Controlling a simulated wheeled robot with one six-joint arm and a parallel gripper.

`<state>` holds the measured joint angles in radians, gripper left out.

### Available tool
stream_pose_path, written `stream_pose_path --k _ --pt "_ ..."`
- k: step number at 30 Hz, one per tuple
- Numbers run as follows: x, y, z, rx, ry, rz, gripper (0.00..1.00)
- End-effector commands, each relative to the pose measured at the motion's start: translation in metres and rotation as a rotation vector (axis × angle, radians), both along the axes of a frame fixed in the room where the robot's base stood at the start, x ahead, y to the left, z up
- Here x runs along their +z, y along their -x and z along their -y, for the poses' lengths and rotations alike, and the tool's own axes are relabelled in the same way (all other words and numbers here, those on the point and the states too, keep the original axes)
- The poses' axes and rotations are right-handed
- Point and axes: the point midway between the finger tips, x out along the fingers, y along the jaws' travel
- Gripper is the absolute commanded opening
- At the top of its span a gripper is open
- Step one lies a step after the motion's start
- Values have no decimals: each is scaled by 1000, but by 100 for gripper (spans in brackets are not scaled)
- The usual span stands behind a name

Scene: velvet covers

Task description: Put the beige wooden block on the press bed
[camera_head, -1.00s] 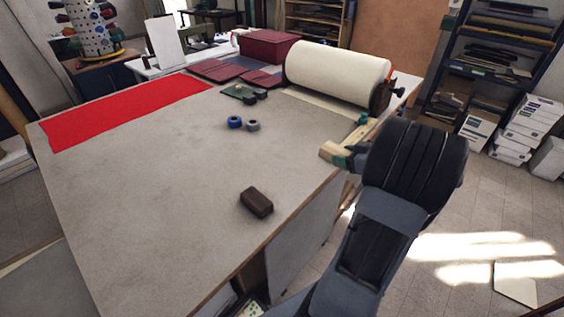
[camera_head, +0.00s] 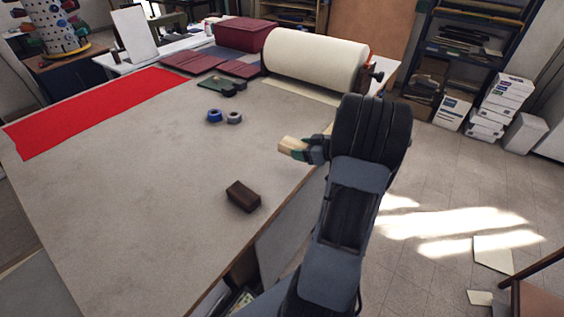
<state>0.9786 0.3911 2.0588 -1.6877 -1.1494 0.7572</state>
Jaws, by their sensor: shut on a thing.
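The beige wooden block (camera_head: 291,146) is held in my gripper (camera_head: 314,150) and points out to the left from its jaws. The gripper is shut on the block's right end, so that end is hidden. The block appears over the right part of the grey worktable (camera_head: 130,190), near its right edge. I cannot tell its exact height above the table. I cannot make out a press bed for certain in this view.
A dark brown block (camera_head: 243,196) lies near the front right edge. Blue (camera_head: 214,116) and grey (camera_head: 233,117) rolls sit mid-table.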

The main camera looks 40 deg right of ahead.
Motion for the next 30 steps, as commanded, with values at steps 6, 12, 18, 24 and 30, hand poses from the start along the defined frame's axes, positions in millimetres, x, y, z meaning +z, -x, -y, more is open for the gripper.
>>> stream_pose_path --k 6,12,18,24,30 --pt "-33 -40 -16 1 -3 -2 32" --pt "-55 -58 -22 0 -1 0 32" --pt "-62 -64 -24 -1 1 1 32" --pt "-86 -70 -27 -1 -2 -2 32" --pt "-95 -71 -26 -2 1 0 32"
